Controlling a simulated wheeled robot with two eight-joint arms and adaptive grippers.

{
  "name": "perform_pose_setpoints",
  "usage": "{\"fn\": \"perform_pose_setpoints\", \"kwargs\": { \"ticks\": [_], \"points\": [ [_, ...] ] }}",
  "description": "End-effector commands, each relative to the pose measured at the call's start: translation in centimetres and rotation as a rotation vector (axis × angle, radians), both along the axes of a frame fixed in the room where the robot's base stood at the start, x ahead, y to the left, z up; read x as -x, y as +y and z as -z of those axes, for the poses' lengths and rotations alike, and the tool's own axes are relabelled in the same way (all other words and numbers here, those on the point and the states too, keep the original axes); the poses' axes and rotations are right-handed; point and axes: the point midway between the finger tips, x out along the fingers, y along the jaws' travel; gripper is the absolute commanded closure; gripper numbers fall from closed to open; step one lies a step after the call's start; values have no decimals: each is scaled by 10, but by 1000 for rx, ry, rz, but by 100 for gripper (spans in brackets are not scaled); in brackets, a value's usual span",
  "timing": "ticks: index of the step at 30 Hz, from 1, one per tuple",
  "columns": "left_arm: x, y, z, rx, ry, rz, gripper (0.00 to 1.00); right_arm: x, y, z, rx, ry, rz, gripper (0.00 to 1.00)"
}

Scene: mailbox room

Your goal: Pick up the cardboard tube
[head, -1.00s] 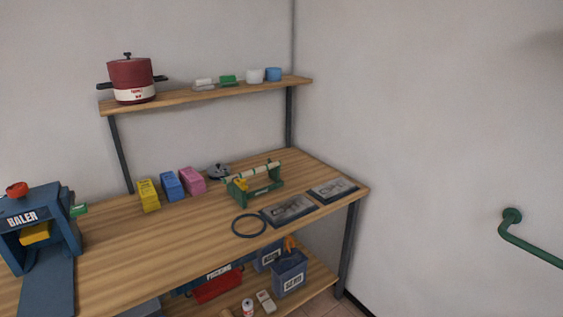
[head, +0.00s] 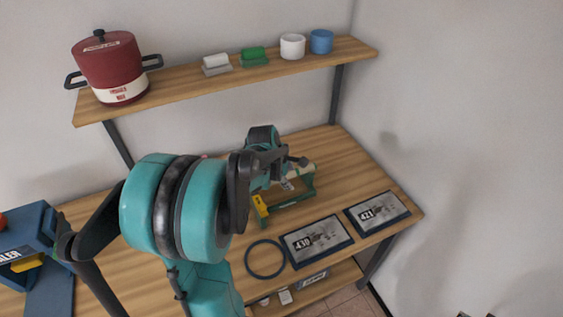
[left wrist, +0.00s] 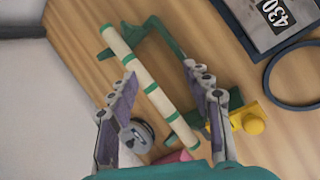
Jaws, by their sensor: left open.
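The cardboard tube is a cream cylinder with green bands. In the left wrist view the tube (left wrist: 150,88) runs diagonally between the spread fingers of my open left gripper (left wrist: 160,76), which does not grip it. The tube rests across a green stand (left wrist: 162,35). In the head view my left gripper (head: 287,172) is over the stand (head: 298,199) and hides most of the tube, with only its right end (head: 306,168) showing. My right gripper is not in view.
Two dark framed plates, 430 (head: 317,240) and 421 (head: 377,212), and a dark ring (head: 265,259) lie on the wooden bench (head: 345,163). A yellow item (left wrist: 250,122) sits by the stand. A shelf (head: 200,82) with a red pot (head: 109,64) overhangs behind.

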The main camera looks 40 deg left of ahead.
Motion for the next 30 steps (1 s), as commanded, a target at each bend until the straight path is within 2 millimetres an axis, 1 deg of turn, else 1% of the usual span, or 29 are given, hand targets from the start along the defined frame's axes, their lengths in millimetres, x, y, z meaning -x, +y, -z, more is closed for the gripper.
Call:
{"fn": "perform_pose_setpoints", "kwargs": {
  "ticks": [1, 3, 6, 8, 12, 17, 24, 27, 30],
  "points": [
    [-4, 21, -7, 56, 8, -114, 50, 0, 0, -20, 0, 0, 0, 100],
    [-7, 39, -2, 127, 16, -246, 50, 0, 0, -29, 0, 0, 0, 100],
    [-8, 57, 4, 194, 25, -374, 50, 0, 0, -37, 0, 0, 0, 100],
    [-8, 62, 8, 218, 29, -419, 50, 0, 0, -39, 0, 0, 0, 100],
    [-13, 65, 24, 236, 31, -452, 50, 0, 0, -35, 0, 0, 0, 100],
    [-21, 65, 42, 235, 30, -451, 50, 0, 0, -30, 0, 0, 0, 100],
    [-35, 67, 75, 234, 30, -448, 50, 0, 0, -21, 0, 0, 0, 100],
    [-38, 67, 82, 232, 30, -448, 50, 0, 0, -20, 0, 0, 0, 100],
    [-39, 67, 83, 232, 30, -448, 50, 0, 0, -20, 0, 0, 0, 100]
  ]
}}
